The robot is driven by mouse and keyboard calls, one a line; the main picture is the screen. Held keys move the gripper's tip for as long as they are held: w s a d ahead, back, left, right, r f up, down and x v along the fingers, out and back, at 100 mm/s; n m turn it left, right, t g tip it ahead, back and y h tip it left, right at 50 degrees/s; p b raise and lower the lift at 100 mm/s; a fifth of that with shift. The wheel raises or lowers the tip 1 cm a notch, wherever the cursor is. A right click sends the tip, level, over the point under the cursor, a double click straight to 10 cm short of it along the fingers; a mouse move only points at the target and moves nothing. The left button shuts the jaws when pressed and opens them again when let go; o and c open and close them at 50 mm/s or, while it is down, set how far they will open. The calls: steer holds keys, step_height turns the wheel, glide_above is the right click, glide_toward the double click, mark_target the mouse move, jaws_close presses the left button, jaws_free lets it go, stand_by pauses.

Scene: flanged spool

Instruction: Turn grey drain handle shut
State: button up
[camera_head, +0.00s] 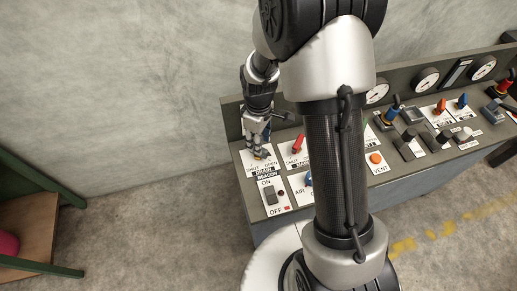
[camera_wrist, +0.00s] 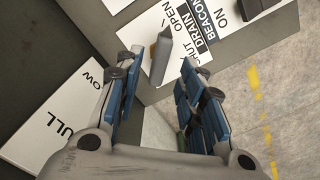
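The grey drain handle (camera_wrist: 161,58) stands on a white plate marked SHUT, OPEN and DRAIN, in the upper middle of the wrist view. Its pointed end lies nearer the word OPEN. My gripper (camera_wrist: 159,66) is open, with one blue-padded finger on each side of the handle and a gap to both. No touch shows. In the head view my gripper (camera_head: 258,153) points down over the drain plate (camera_head: 247,160) at the left end of the panel. It hides the handle there.
The beacon switch (camera_head: 270,194) sits just in front of the drain plate. A red handle (camera_head: 298,144) stands close on the right. My arm covers part of the panel. A green-framed stand (camera_head: 40,267) is at the far left, with open floor between.

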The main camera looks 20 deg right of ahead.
steer(key=shift+f+b, duration=0.4)
steer(key=shift+f, duration=1.8)
jaws_close()
